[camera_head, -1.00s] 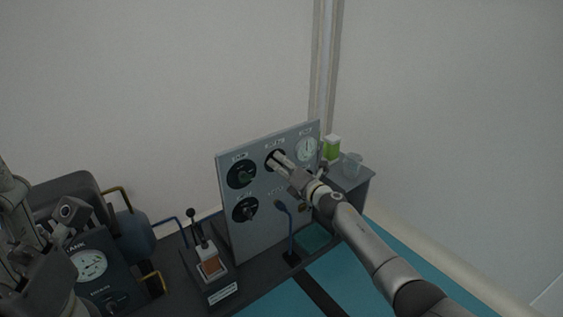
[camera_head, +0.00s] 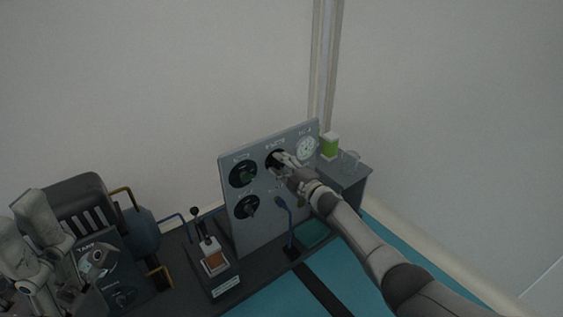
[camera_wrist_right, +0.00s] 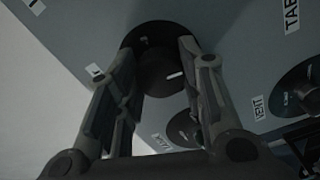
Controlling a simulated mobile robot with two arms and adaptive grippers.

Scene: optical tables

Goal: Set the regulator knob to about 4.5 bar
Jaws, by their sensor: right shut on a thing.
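A black round knob with a white mark (camera_wrist_right: 160,77) is on the grey upright panel, in the top row. My right gripper (camera_head: 281,161) is at this knob and hides most of it in the head view. In the right wrist view its two fingers (camera_wrist_right: 157,58) stand on either side of the knob, shut on it. A round white pressure gauge (camera_head: 306,148) is just right of it on the panel; its reading is too small to tell. My left arm shows at the far left; its jaws cannot be made out.
Two other black knobs (camera_head: 242,174) (camera_head: 246,207) are on the panel's left side.

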